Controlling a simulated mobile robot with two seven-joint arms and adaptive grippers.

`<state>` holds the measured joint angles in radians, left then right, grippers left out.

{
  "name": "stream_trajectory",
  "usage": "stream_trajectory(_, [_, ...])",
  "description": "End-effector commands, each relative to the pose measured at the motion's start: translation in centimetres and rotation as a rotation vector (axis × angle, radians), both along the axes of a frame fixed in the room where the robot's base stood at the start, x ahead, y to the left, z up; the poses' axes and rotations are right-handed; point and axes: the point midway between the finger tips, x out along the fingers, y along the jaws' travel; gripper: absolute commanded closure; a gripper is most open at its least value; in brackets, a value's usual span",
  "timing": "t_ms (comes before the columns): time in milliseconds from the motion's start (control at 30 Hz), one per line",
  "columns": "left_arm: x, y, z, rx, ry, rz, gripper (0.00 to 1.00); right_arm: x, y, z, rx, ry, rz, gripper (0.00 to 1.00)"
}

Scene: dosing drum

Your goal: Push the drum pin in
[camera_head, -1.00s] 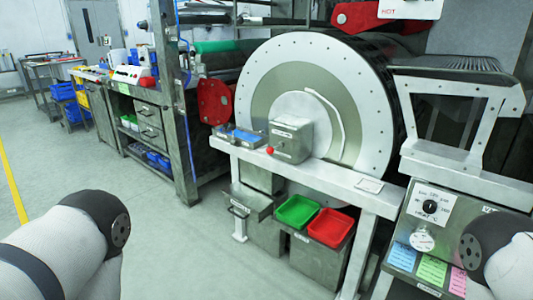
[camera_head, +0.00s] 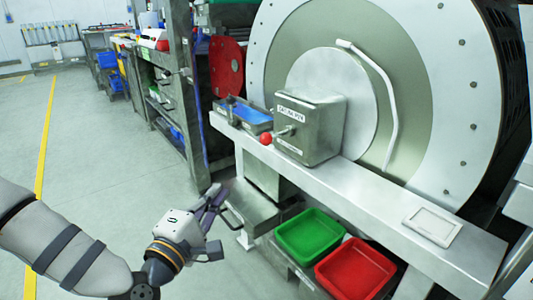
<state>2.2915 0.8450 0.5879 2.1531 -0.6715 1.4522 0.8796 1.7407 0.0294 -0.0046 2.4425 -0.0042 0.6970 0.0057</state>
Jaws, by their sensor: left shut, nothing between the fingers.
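The drum pin housing (camera_head: 312,122) is a grey metal box on the white beam, in front of the large white drum (camera_head: 408,90). It has a small label whose text is hard to read. A short metal pin (camera_head: 285,133) sticks out of its left-hand face. A red ball knob (camera_head: 265,138) shows just left of the box. My left gripper (camera_head: 219,192) is shut and empty, low and left of the box, clearly apart from it. It appears in front of the metal drawer under the beam. My right gripper is out of view.
A blue-topped tray (camera_head: 246,116) sits on the beam left of the box. A green bin (camera_head: 309,235) and a red bin (camera_head: 355,270) stand below the white beam (camera_head: 375,204). A steel rack (camera_head: 183,90) stands at the left. The floor (camera_head: 100,150) on the left is clear.

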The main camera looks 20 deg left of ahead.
Motion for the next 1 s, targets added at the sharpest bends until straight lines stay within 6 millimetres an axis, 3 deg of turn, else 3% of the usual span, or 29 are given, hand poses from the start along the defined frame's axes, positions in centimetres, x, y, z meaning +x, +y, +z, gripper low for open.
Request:
stream_trajectory(167, [0.7, 1.3, 1.8, -0.045, -0.070, 0.033, 1.00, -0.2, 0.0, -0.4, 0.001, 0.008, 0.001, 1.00])
stream_trajectory(533, [1.5, 1.2, 2.0, -0.043, -0.070, 0.030, 1.00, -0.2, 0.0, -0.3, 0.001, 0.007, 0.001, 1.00])
stream_trajectory(1000, [11.0, 0.2, 3.2, -0.043, -0.067, 0.029, 1.00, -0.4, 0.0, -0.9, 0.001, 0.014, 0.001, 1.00])
